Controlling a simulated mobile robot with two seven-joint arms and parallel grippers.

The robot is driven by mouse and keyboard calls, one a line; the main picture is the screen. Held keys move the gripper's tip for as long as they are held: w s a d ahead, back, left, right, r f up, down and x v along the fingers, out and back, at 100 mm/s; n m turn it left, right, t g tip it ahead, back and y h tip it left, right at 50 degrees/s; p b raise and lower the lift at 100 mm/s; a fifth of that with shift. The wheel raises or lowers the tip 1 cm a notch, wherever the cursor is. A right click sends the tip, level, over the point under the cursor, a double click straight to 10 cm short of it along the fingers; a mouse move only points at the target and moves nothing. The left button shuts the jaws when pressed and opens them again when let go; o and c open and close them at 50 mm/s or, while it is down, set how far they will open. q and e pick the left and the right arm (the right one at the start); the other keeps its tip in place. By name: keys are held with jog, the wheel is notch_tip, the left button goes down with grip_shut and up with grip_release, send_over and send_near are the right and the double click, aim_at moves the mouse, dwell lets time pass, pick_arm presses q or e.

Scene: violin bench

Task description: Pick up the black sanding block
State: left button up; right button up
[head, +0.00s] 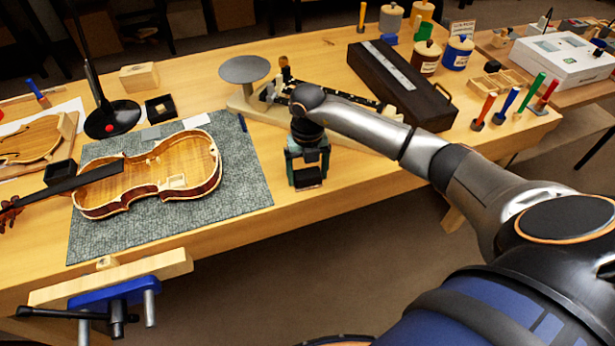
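The black sanding block (308,183) appears as a small dark block low between the fingers of my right gripper (308,176), near the bench's front edge. The gripper points down, with its teal fingers spread to either side of the block. I cannot tell whether the fingers press on it or whether it rests on the bench. The gripper hides part of it. My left gripper is not in view.
A violin body (150,178) lies on a grey mat (245,190) to the left. A long black case (400,85) and a round grey disc stand (244,69) are behind the gripper. A blue vise (115,294) is at front left. Bare bench lies right of the mat.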

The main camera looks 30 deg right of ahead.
jog(key=c, duration=1)
jog(key=shift+r, duration=0.15)
jog(key=shift+r, duration=0.2)
notch_tip(320, 180, up, 2)
jog(key=shift+w+r, duration=0.1)
jog(key=s+a+r, duration=0.1)
jog(key=a+r, duration=0.2)
jog(key=a, duration=0.1)
jog(key=s+a+r, duration=0.1)
jog(key=a+r, duration=0.2)
jog(key=a, duration=0.2)
jog(key=s+a+r, duration=0.1)
jog(key=a+r, duration=0.3)
jog(key=shift+s+a+b, duration=0.25)
jog(key=shift+a+b, duration=0.05)
jog(key=shift+b, duration=0.1)
